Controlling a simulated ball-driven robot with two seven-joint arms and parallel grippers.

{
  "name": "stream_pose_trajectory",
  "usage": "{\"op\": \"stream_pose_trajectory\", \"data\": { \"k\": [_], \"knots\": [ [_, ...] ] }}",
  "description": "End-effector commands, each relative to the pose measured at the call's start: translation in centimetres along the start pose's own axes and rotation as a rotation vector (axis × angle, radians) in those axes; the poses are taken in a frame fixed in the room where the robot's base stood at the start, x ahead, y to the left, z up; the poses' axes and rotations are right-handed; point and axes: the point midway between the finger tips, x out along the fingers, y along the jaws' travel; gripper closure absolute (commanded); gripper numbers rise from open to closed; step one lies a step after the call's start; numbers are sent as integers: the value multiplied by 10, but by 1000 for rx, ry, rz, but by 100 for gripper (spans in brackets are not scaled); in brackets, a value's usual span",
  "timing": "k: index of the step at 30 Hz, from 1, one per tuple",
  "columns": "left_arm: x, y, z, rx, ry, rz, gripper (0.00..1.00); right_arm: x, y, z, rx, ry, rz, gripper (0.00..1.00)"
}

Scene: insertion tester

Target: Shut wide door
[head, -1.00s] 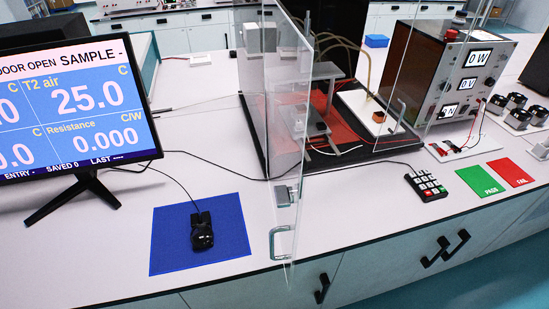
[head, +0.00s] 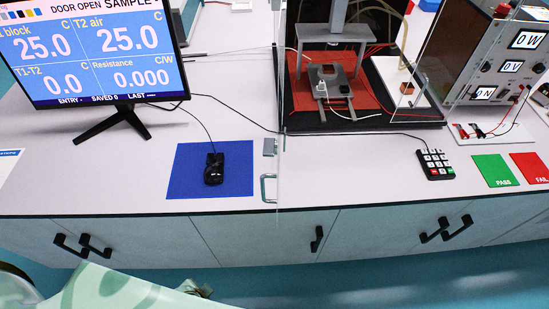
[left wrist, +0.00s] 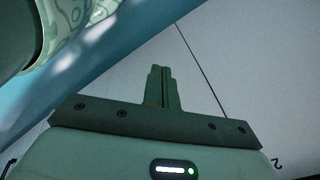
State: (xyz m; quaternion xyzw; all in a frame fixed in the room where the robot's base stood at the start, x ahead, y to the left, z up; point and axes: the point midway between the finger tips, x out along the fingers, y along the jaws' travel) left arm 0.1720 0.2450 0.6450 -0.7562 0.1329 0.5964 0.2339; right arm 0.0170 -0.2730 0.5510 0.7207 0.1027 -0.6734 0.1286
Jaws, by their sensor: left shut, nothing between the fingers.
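The wide door is a clear panel (head: 279,175) seen almost edge-on in the head view. It stands open, sticking out from the test enclosure toward the bench's front edge. Its metal pull handle (head: 268,188) is near the front edge, with a grey latch block (head: 269,147) above it. The monitor (head: 88,52) reads "DOOR OPEN". In the left wrist view my left gripper (left wrist: 163,72) is shut and empty, apart from the door. In the head view my pale green left arm shows at the bottom left, low in front of the bench. My right gripper is not in view.
A black mouse (head: 214,169) lies on a blue mat (head: 184,172) left of the door. A keypad (head: 436,164) and green PASS (head: 497,172) and red FAIL (head: 533,167) pads lie to the right. Cabinet handles (head: 316,239) stick out from the bench front.

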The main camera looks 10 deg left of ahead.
Motion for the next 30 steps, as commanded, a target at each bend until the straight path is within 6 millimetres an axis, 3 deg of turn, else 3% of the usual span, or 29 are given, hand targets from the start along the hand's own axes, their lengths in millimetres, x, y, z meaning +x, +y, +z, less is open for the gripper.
{"op": "stream_pose_trajectory", "data": {
  "k": [1,3,6,11,15,18,25,30],
  "knots": [
    [-30,-17,-21,18,24,-33,100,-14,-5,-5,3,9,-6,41],
    [-62,-38,-45,44,48,-79,100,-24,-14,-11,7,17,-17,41],
    [-113,-68,-76,72,83,-150,100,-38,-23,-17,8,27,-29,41],
    [-203,-118,-120,95,168,-288,100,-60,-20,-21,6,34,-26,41],
    [-282,-160,-165,78,340,-428,100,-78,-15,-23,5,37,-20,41],
    [-326,-183,-208,62,560,-504,100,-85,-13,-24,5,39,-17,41],
    [-364,-189,-277,107,1023,-461,100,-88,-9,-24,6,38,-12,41],
    [-377,-171,-305,239,1353,-214,100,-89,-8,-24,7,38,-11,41]
  ]
}}
